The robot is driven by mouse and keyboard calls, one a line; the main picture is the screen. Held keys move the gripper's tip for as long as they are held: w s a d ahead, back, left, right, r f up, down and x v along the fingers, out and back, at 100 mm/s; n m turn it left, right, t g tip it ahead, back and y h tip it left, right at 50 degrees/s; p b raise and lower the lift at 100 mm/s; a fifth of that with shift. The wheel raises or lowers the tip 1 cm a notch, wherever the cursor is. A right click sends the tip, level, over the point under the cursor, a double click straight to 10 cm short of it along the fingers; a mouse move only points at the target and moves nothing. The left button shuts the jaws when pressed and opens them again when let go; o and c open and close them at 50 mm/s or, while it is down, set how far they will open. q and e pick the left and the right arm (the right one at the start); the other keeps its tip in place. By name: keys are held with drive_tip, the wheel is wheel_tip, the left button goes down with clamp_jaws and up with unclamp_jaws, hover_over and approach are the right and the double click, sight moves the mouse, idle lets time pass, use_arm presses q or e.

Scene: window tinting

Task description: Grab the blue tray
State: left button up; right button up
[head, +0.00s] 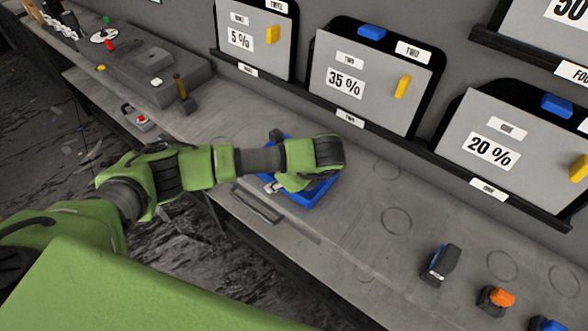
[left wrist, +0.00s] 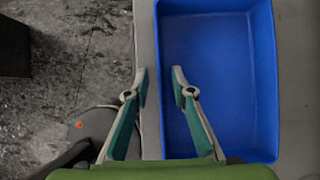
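The blue tray (head: 318,191) lies on the grey workbench, partly hidden under my left arm in the head view. In the left wrist view the blue tray (left wrist: 222,75) looks empty, with its near-side wall running between my fingers. My left gripper (left wrist: 159,75) is open; one finger is over the tray's inside and the other is outside its wall. Nothing is gripped, and I cannot tell how deep the fingertips reach. My right gripper is not in view.
Framed grey panels marked 5 %, 35 % (head: 345,83) and 20 % stand along the wall behind. A dark block (head: 441,262) and an orange-topped item (head: 497,298) sit to the right. A bench handle (head: 256,206) is in front. The bench right of the tray is mostly free.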

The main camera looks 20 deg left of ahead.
use_arm(q)
clamp_jaws()
drive_tip(key=shift+r, duration=0.15)
